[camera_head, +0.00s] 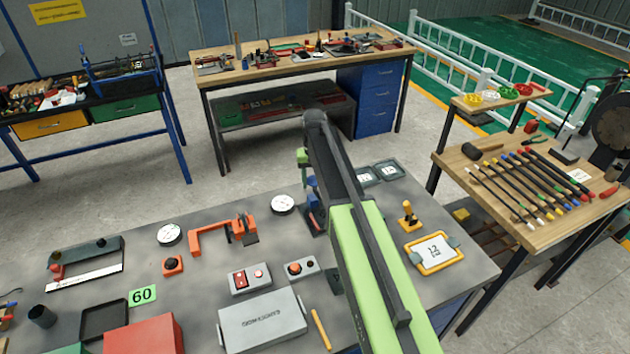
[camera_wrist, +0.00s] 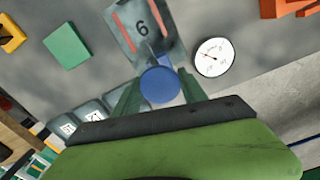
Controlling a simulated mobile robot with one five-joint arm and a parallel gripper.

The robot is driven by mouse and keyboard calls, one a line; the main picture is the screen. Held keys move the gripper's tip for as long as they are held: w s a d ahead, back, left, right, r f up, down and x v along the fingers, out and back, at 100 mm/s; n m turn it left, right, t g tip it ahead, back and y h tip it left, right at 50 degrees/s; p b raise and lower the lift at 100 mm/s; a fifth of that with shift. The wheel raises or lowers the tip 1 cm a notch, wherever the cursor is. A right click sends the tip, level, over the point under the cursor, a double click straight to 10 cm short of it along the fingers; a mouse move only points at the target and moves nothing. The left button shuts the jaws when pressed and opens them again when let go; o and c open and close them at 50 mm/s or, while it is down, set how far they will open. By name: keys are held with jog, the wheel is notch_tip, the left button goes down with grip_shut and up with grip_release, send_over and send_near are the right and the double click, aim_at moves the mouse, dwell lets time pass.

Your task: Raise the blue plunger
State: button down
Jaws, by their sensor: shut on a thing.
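The blue plunger (camera_wrist: 160,84) shows its round top in the wrist view, between the two green fingers of my gripper (camera_wrist: 161,92). My gripper is shut on it. Below it is a grey fixture (camera_wrist: 128,38) with red stripes and a number 6. In the head view a bit of the blue plunger (camera_head: 312,182) shows beside my arm, near a green fingertip of my gripper (camera_head: 303,158). My arm hides most of the fixture there. How high the plunger stands in its fixture I cannot tell.
A white dial (camera_head: 283,204) lies just left of the fixture, with an orange clamp-like device (camera_head: 225,235) further left. Dark square plates (camera_head: 388,170) lie behind to the right.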

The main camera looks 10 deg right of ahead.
jog(key=c, duration=0.6)
grip_release()
jog(key=shift+c, duration=0.2)
jog(key=shift+r, duration=0.1)
notch_tip(320, 180, up, 17)
jog(key=p, duration=1.7)
jog(key=shift+r, duration=0.15)
